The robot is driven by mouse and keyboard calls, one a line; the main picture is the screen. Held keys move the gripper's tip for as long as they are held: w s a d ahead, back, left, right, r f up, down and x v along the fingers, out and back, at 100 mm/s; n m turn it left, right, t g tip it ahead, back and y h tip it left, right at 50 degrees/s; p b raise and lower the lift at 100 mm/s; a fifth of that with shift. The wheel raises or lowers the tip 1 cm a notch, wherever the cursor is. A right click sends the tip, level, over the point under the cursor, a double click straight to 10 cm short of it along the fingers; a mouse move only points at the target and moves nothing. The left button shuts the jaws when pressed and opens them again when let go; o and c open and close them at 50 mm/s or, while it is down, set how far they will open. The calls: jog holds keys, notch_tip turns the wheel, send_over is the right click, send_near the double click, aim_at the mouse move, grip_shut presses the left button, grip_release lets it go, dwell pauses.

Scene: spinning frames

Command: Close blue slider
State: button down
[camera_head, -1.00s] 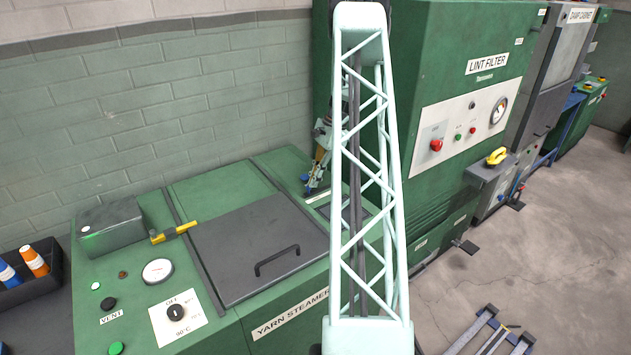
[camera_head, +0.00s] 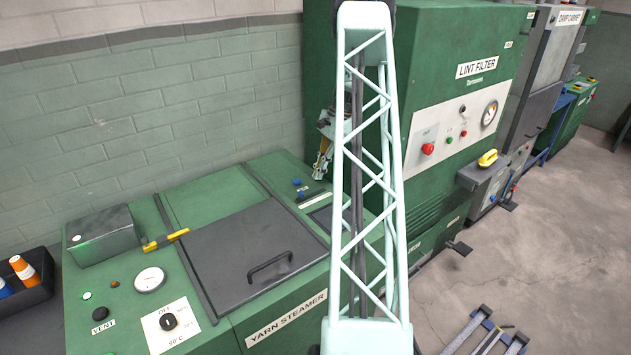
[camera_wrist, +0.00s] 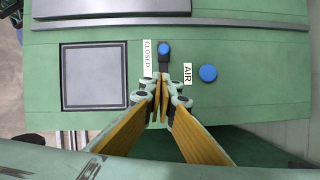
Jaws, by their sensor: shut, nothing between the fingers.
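The blue slider (camera_wrist: 164,48) sits at the upper end of a dark slot in the wrist view, beside the CLOSED label (camera_wrist: 147,55). It also shows in the head view (camera_head: 301,195) at the slot's end toward the dark lid. My gripper (camera_wrist: 163,84) is shut and empty. In the wrist view its fingertips appear below the slider, over the lower part of the slot, which they hide. The slider and fingertips are apart. In the head view my gripper (camera_head: 319,176) appears above the panel, partly behind my arm.
A round blue knob (camera_wrist: 208,73) stands right of the AIR label (camera_wrist: 187,73). A square dark plate (camera_wrist: 94,77) lies left of the slot. The YARN STEAMER's dark lid (camera_head: 240,262) has a handle. The green LINT FILTER cabinet (camera_head: 470,35) rises beside the panel.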

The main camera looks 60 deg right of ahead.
jog(key=shift+v, duration=2.75)
jog(key=shift+s, duration=0.1)
